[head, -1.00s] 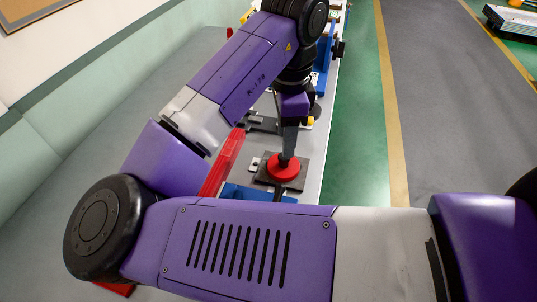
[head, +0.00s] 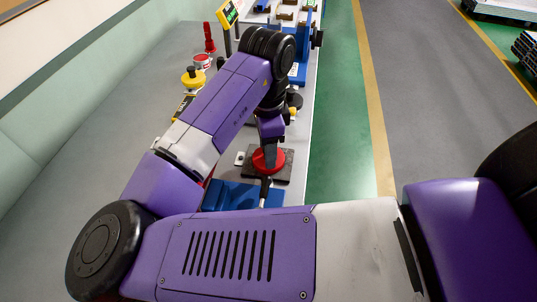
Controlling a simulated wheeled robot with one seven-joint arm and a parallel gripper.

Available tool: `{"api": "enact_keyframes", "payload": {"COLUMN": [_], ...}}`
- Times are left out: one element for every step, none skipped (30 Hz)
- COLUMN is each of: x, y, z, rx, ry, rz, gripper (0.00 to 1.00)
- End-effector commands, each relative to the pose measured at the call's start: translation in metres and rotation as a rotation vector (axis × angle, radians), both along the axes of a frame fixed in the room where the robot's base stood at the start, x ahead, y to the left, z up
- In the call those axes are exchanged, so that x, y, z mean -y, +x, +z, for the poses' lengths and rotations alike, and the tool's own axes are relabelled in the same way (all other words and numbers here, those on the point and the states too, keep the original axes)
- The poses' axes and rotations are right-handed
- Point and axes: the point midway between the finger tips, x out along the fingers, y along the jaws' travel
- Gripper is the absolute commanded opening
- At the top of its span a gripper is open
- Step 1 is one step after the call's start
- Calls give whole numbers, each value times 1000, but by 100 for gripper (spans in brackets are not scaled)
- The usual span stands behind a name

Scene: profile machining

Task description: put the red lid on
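The red lid (head: 259,164) is a round disc in the head view. It lies over a dark square plate (head: 284,171) on the grey bench, below the middle of my arm. My gripper (head: 270,153) points down onto the middle of the lid, and its tips appear to meet it there. The fingers look like one dark narrow shape, so whether they are shut on the lid's centre is not clear. What lies directly under the lid is hidden.
A blue block (head: 232,196) sits just nearer than the plate. A yellow round piece with a dark knob (head: 193,77), a red and white can (head: 202,62) and a red upright piece (head: 209,38) stand farther left. The bench's left side is clear.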

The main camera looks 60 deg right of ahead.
Motion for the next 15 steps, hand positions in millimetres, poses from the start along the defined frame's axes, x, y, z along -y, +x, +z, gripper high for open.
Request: {"api": "enact_keyframes", "payload": {"x": [0,0,0,0,0,0,0,0,0,0,0,0,0,0,0], "y": [0,0,0,0,0,0,0,0,0,0,0,0,0,0,0], "z": [0,0,0,0,0,0,0,0,0,0,0,0,0,0,1], "rx": [0,0,0,0,0,0,0,0,1,1,1,1,1,1,1], "ry": [0,0,0,0,0,0,0,0,1,1,1,1,1,1,1], "rz": [0,0,0,0,0,0,0,0,0,0,0,0,0,0,0], "gripper": [37,32,24,18,12,4,0,0,0,0,0,0,0,0,0]}}
